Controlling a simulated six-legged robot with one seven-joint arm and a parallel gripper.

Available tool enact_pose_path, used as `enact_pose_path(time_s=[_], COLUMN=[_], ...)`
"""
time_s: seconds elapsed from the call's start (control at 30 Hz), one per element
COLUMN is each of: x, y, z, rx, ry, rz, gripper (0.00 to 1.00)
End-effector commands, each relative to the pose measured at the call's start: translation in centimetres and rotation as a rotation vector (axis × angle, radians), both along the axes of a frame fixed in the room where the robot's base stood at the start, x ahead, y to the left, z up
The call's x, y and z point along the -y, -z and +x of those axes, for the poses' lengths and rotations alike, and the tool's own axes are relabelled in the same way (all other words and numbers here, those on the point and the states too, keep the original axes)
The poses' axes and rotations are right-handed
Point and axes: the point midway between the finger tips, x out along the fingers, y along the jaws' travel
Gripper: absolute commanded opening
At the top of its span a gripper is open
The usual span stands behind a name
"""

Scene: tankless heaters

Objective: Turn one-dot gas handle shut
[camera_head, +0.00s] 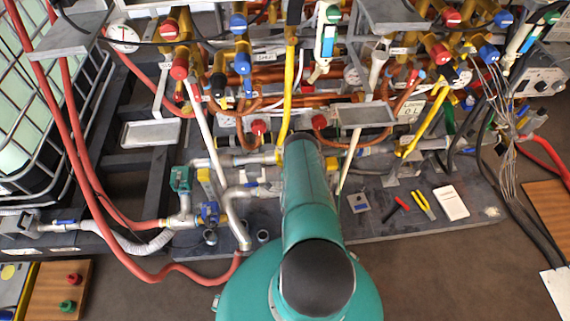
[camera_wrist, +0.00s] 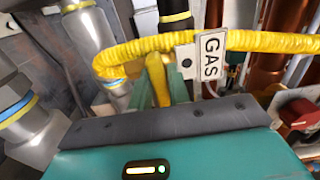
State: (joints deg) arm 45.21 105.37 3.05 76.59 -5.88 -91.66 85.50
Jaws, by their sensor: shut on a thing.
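In the wrist view, the yellow gas handle (camera_wrist: 158,82) stands up between the two teal fingers of my gripper (camera_wrist: 160,92). The fingers are shut on it. A white tag with one black dot (camera_wrist: 187,63) and a GAS label (camera_wrist: 210,55) hang just right of the handle. A yellow gas hose (camera_wrist: 260,41) runs across behind the fingers and curves down at left. In the head view, my teal arm covers the gripper and handle. A yellow gas line (camera_head: 289,85) comes down to where the arm reaches.
Silver pipes (camera_wrist: 88,28) stand close on the left in the wrist view. A red valve handle (camera_wrist: 300,112) and copper pipes (camera_wrist: 285,30) are at right. In the head view, another yellow line (camera_head: 428,118), pliers (camera_head: 421,204) and a white pad (camera_head: 451,203) are at right.

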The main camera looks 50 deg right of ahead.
Motion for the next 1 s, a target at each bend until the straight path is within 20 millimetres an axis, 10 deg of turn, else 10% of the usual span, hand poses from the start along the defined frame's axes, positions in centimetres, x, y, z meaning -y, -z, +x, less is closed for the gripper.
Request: enact_pose_path(time_s=[0.5, 0.53, 0.6, 1.0], x=[-0.11, -0.11, -0.09, -0.46], y=[-0.01, -0.01, -0.01, 0.03], z=[0.17, 0.17, 0.16, -0.46], rx=[0.016, 0.016, 0.015, 0.014], ry=[-0.003, -0.003, -0.003, -0.001], rz=[0.019, 0.019, 0.018, 0.018], gripper=[0.00, 0.22, 0.35, 0.35])
